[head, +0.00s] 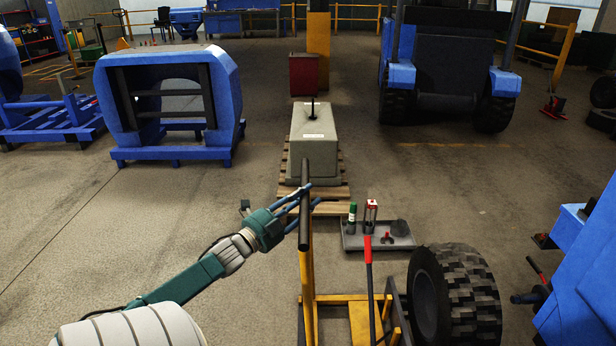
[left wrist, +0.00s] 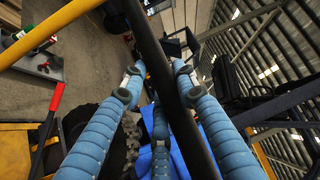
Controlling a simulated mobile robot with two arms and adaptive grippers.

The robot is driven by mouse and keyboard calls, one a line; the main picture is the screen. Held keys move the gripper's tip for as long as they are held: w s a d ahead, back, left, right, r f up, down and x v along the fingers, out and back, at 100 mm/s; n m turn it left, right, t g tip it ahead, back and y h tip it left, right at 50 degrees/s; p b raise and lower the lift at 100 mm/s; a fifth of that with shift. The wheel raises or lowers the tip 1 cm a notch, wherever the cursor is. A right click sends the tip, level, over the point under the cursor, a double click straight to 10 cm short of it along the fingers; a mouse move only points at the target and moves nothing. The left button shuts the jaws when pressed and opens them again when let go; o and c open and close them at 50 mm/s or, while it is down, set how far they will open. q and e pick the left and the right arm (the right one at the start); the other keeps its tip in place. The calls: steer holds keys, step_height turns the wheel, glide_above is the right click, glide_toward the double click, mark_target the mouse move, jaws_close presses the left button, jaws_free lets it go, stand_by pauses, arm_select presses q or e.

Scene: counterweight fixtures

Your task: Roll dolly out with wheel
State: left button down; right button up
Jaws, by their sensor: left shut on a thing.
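The yellow wheel dolly (head: 308,285) stands at the bottom centre of the head view. A large black wheel (head: 470,295) stands upright at its right side. A black handle bar (head: 304,225) sits at the top of the dolly's yellow frame, and a red-topped lever (head: 368,260) rises beside it. My left gripper (head: 307,200) is shut on the handle bar. In the left wrist view, the black bar (left wrist: 160,70) passes between the blue fingers (left wrist: 150,88), and the lever (left wrist: 48,125) is at the left. My right gripper is not in view.
A grey tray (head: 350,240) with small items lies just beyond the dolly. A concrete counterweight block (head: 314,140) on a wooden pallet (head: 335,192) stands behind it. Blue machine parts (head: 585,270) are close at the right. Open floor (head: 180,220) lies to the left.

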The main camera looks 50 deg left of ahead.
arm_select(q)
steer(key=shift+d, duration=0.1)
steer(key=c, duration=1.3)
jaws_free()
steer(key=shift+w, duration=0.15)
steer(key=s+d+f, duration=0.1)
steer(key=s, duration=1.1)
steer(key=shift+f, duration=0.35)
